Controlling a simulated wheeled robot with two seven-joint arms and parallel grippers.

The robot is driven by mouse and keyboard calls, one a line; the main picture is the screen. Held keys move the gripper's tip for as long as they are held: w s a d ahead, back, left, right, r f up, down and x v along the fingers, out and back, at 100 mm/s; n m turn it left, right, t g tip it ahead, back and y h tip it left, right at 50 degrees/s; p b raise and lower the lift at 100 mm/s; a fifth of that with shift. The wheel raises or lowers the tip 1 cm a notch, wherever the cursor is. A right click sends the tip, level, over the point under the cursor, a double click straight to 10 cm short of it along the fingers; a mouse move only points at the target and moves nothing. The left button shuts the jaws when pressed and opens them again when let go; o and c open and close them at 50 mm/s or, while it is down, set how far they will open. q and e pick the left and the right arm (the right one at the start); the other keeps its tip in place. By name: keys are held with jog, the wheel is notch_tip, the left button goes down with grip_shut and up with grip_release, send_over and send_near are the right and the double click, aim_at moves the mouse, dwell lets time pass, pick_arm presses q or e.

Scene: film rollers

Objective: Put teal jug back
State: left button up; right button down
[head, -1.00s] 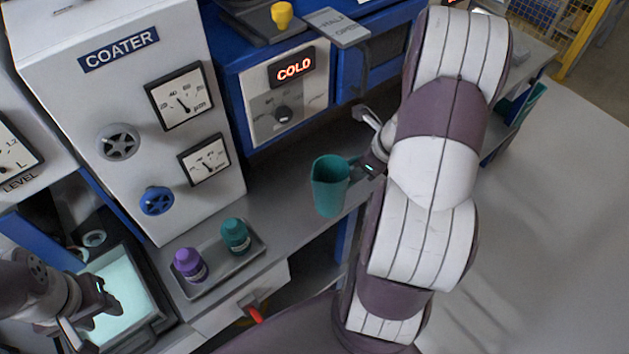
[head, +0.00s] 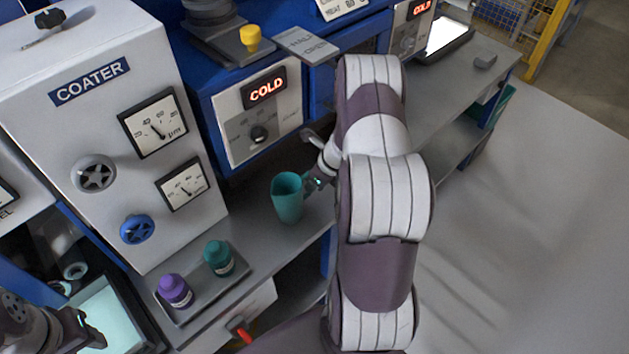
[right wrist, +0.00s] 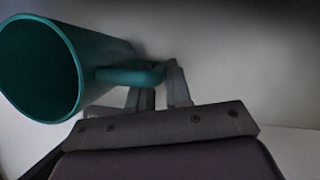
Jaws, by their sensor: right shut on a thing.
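The teal jug (head: 288,198) is upright, over the grey bench (head: 250,215) in front of the blue unit with the COLD display. My right gripper (head: 313,184) is shut on its handle, at the jug's right side. In the right wrist view, the jug's open mouth (right wrist: 38,70) faces the camera at the left, and its handle (right wrist: 130,75) lies between the fingers (right wrist: 158,92). I cannot tell whether the jug's base touches the bench. My left gripper (head: 88,332) is partly in view at the lower left; its jaw opening is unclear.
A grey tray (head: 237,283) holds a purple bottle (head: 174,291) and a teal bottle (head: 218,258). The COATER cabinet (head: 100,130) stands to the left. A drawer with a red handle (head: 240,330) is below the bench front. Bare bench lies between tray and jug.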

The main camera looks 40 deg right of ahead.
jog(key=c, duration=1.1)
grip_release()
jog(key=shift+o, duration=0.2)
